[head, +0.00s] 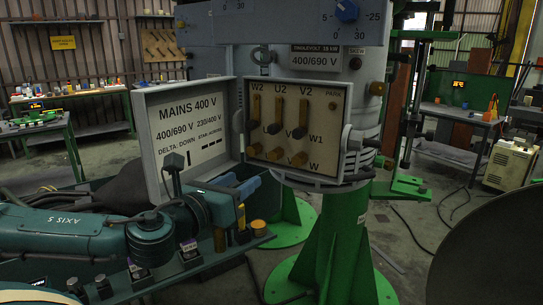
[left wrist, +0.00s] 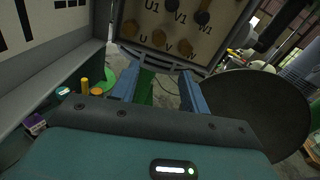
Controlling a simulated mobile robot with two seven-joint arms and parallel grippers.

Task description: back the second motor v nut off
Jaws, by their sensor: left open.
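I cannot tell whether nuts are stacked there. My left gripper (head: 234,185) is open, below and left of the nut row in the head view. In the left wrist view its two blue fingers (left wrist: 155,88) are apart with nothing between them. It does not touch the nut. My right gripper is not in view.
The box lid (head: 188,130) hangs open on the left, beside my left arm. A tray (head: 190,265) with several small parts lies below. A dark round surface (head: 490,235) stands at right. Green stands (head: 335,255) carry the machine.

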